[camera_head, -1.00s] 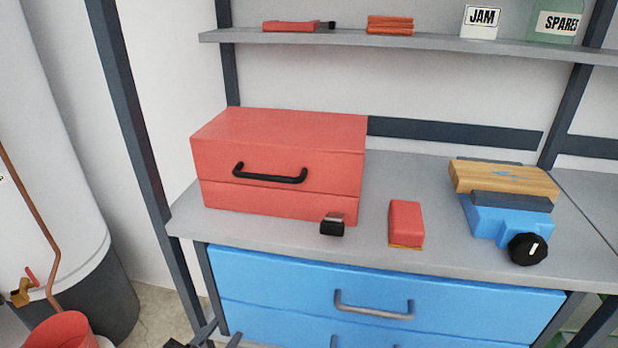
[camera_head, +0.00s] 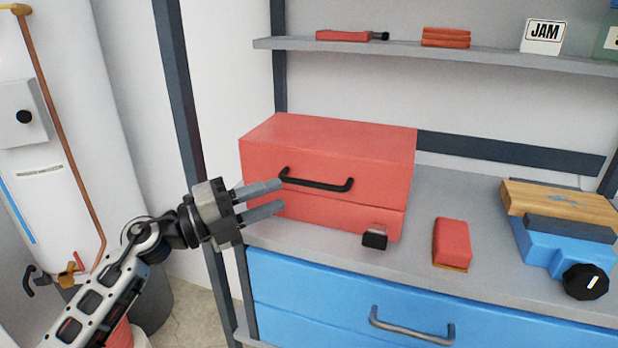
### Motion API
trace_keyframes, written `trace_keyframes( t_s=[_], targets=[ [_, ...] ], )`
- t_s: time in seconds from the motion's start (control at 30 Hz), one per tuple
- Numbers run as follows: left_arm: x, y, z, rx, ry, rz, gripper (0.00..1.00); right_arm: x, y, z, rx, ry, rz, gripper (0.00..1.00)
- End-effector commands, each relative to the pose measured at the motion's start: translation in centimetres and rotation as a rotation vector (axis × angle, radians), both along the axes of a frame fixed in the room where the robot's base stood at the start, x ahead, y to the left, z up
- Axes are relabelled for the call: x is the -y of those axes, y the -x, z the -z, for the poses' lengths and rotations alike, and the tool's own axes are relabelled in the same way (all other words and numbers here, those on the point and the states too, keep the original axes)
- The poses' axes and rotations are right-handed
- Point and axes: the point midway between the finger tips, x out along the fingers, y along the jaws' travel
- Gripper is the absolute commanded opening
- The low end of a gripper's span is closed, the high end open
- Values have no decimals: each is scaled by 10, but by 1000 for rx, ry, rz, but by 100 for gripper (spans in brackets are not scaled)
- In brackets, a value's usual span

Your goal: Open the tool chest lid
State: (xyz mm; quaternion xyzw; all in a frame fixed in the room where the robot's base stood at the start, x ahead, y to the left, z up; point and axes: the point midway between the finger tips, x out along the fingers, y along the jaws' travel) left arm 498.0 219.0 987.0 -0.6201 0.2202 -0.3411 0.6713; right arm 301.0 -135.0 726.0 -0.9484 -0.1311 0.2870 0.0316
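The red tool chest (camera_head: 345,146) stands on the grey workbench with its lid closed. A black handle (camera_head: 316,184) is fixed across the front of the lid. My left gripper (camera_head: 280,195) is in front of the chest's left side, close to the handle's left end. Its two fingers are parted, with nothing seen between them. I cannot tell whether a fingertip touches the handle. My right gripper is not in view.
On the grey workbench (camera_head: 330,240) a small black and grey block (camera_head: 375,237) sits by the chest's lower right front. A red block (camera_head: 452,243) and a blue vise (camera_head: 560,240) stand further right. A shelf (camera_head: 440,57) is above, and blue drawers (camera_head: 330,293) are below.

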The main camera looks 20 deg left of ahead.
Motion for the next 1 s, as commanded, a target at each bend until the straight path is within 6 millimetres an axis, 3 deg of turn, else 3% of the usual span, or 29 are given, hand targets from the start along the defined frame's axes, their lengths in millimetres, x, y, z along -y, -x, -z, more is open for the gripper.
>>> trace_keyframes(
  t_s=[0.33, 0.8, 0.93, 1.0],
  targets=[
    [47, -43, -9, -1, 5, -1, 32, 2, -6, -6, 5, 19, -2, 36],
    [57, -52, -10, -1, 2, -1, 32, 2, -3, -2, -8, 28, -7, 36],
    [57, -52, -10, -1, 2, -1, 0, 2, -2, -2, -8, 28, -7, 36],
    [57, -52, -10, -1, 2, -1, 0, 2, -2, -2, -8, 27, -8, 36]
  ],
)
